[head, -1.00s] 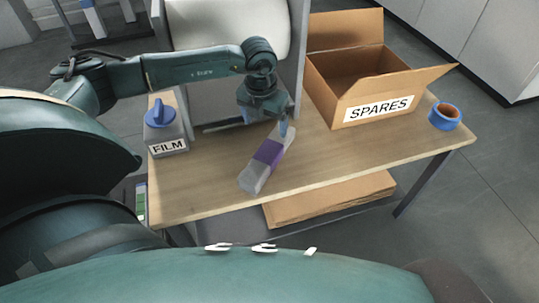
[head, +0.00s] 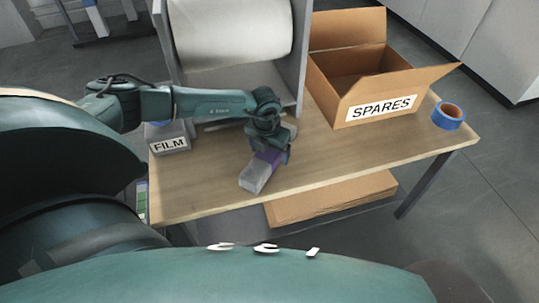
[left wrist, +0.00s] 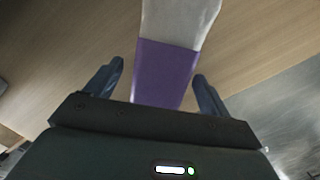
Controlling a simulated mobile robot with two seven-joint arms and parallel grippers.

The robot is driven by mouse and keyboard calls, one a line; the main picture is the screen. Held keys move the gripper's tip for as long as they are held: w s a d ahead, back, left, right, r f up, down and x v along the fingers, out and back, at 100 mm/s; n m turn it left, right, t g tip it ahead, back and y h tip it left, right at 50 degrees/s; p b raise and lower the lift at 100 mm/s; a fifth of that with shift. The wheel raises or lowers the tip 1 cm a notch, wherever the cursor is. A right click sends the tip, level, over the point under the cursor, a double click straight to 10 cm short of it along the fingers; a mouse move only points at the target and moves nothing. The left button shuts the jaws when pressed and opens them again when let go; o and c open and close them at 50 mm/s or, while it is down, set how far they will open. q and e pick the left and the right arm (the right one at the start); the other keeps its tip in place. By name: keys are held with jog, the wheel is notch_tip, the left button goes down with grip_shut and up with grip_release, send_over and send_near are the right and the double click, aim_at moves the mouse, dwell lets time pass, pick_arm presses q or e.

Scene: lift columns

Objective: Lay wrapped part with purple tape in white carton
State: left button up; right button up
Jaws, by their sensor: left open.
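The wrapped part (head: 255,176) is a long pale grey bundle with a purple tape band, lying slantwise on the wooden table. My left gripper (head: 270,156) is over its purple band and hides part of it in the head view. In the left wrist view the part (left wrist: 180,22) runs between the two open fingers of the gripper (left wrist: 157,84), which sit either side of the purple tape with gaps. An open brown carton (head: 341,85) labelled SPARES stands at the back right of the table. No white carton shows. My right gripper is not in view.
A grey box (head: 170,143) labelled FILM is at the table's left, partly behind my arm. A large white roll (head: 228,30) in a grey frame stands behind. A blue tape roll (head: 448,116) is at the right edge. Flat cardboard (head: 335,196) lies on the shelf below.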

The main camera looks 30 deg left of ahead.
pick_arm(q)
jog(key=shift+w+r, duration=0.1)
jog(key=c, duration=1.6)
